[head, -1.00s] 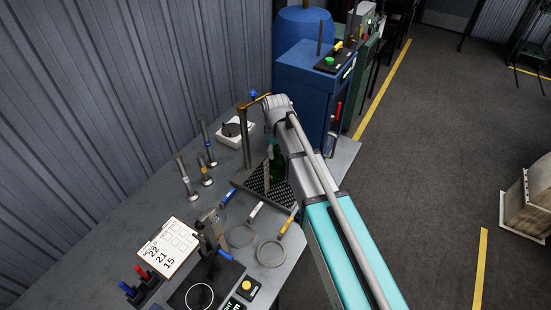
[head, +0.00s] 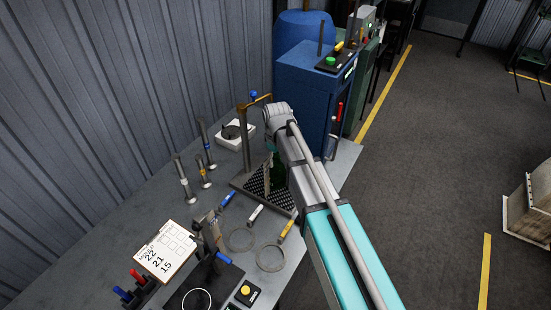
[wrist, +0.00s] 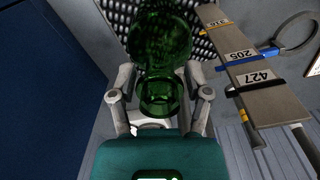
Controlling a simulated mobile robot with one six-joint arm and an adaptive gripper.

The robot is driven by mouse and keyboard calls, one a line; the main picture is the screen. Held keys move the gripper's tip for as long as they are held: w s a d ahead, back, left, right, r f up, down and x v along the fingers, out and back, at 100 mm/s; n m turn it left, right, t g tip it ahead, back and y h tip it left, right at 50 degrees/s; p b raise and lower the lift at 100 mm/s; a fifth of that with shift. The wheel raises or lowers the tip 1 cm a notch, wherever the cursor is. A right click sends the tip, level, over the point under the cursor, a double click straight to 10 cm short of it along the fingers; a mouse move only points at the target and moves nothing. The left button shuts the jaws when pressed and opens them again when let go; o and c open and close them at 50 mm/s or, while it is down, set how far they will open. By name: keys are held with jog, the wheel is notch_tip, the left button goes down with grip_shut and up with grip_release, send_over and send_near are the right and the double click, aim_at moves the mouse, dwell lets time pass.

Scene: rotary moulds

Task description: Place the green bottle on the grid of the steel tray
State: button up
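The green bottle (wrist: 160,45) is upright between the two fingers of my gripper (wrist: 160,78) in the wrist view, its round neck towards the camera. The fingers reach both its sides and appear to touch it. In the head view, the bottle (head: 275,172) shows only as a green sliver beside my arm, which hides the rest. The steel tray's dark perforated grid (head: 283,198) lies below and around it. The grid also fills the top of the wrist view (wrist: 112,14). Whether the bottle's base touches the grid is hidden.
A post (head: 246,135) with a brass-coloured top arm stands at the tray's back left. Ring tools (head: 271,256) with coloured handles lie in front. A clipboard (head: 166,250) and upright metal tools (head: 183,180) are to the left. A blue machine (head: 302,85) stands behind.

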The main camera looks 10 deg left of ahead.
jog(key=shift+o, duration=0.6)
jog(key=shift+r, duration=0.15)
notch_tip(320, 180, up, 12)
jog(key=p, duration=1.2)
jog(key=shift+d, duration=0.1)
dwell(0.7)
jog(key=s+d+m, duration=0.3)
jog(key=s+d, duration=0.1)
jog(key=d, duration=0.6)
jog(key=s+d+m, duration=0.4)
jog(key=d, duration=0.7)
jog(key=s+d+m, duration=0.4)
jog(key=s+d, duration=0.1)
jog(key=d, duration=0.5)
jog(key=shift+d, duration=0.35)
